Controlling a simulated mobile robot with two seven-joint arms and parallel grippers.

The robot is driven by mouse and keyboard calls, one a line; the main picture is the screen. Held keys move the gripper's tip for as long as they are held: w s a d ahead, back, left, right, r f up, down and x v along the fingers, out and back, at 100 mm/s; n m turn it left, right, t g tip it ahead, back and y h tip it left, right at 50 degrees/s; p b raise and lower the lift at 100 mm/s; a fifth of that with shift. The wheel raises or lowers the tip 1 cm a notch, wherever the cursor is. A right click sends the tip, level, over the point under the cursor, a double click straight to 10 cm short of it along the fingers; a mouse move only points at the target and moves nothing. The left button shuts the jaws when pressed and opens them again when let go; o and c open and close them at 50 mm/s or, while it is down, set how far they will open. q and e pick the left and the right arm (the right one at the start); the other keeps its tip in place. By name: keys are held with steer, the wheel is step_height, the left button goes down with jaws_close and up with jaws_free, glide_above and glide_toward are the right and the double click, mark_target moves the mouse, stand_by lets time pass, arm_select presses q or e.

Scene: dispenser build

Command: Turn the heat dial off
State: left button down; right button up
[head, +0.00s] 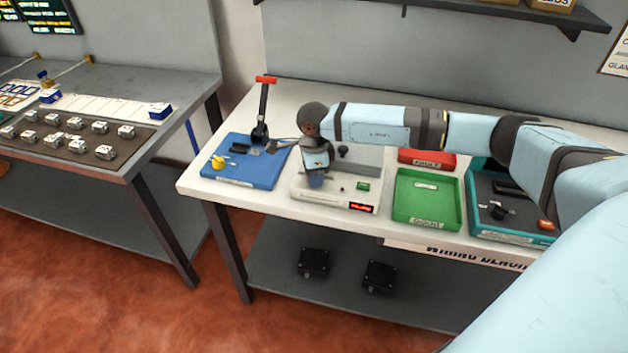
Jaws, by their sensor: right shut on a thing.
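A white device (345,203) stands on the white bench and has a red lit display (361,208) and a green button (363,186) on its front. My right arm comes in from the right, and my right gripper (316,172) points down at the left front of this device. It is shut on a small blue-grey knob, the heat dial (316,181), which shows just below the fingers. The dial's top and its pointer are hidden by the gripper, so its setting cannot be read. My left gripper is not in view.
A blue board (222,175) with a red-handled lever press (263,105) stands to the left. Green (427,215) and red (420,157) trays and a teal-edged unit (475,228) with a black knob are to the right. A dark side table (190,90) holds several small metal parts.

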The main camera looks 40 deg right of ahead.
steer(key=n+b, duration=0.2)
steer(key=shift+w+f+n, duration=0.1)
steer(key=shift+n, duration=0.3)
steer(key=shift+n+b, duration=0.7)
steer(key=shift+n, duration=0.2)
steer(key=shift+n+b, duration=0.75)
steer(key=shift+n, duration=0.25)
steer(key=shift+n+b, duration=0.3)
steer(key=shift+n, duration=0.2)
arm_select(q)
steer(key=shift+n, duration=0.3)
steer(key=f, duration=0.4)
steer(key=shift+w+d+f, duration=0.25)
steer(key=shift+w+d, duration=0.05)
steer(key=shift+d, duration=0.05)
arm_select(e)
steer(key=shift+r+n, duration=0.2)
steer(key=shift+n, duration=0.1)
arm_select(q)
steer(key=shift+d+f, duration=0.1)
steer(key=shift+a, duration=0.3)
arm_select(e)
steer(key=o, duration=0.9)
